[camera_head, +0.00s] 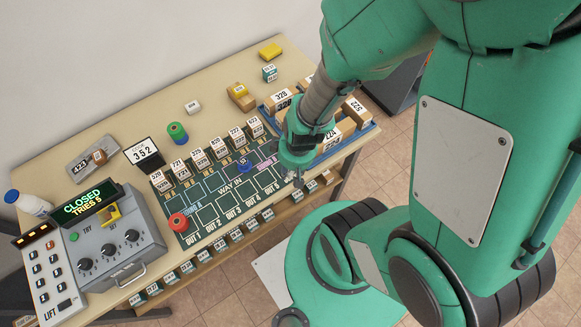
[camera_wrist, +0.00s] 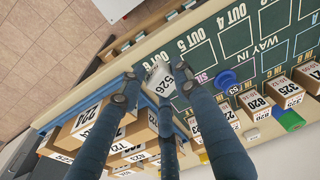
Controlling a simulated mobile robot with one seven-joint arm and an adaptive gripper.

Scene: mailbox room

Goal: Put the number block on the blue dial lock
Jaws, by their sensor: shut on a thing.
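My gripper (camera_head: 296,178) is above the right end of the dark green mat (camera_head: 205,214), at the table's front edge. In the wrist view its fingers (camera_wrist: 158,90) are shut on a white-faced block (camera_wrist: 159,73) marked 526, partly hidden by the fingers. In the head view this block is too small to make out. A low round blue piece (camera_head: 243,166), which may be the blue dial lock, sits on the mat left of my gripper. It also shows in the wrist view (camera_wrist: 226,79), right of the held block.
Numbered blocks (camera_head: 198,160) line the mat's back edge. A blue rack (camera_head: 332,150) of larger numbered boxes stands right of my gripper. A grey dial box (camera_head: 112,242) reading CLOSED, TRIES 5 stands at left. A red round piece (camera_head: 178,222) is on the mat; green (camera_head: 177,132) stands behind.

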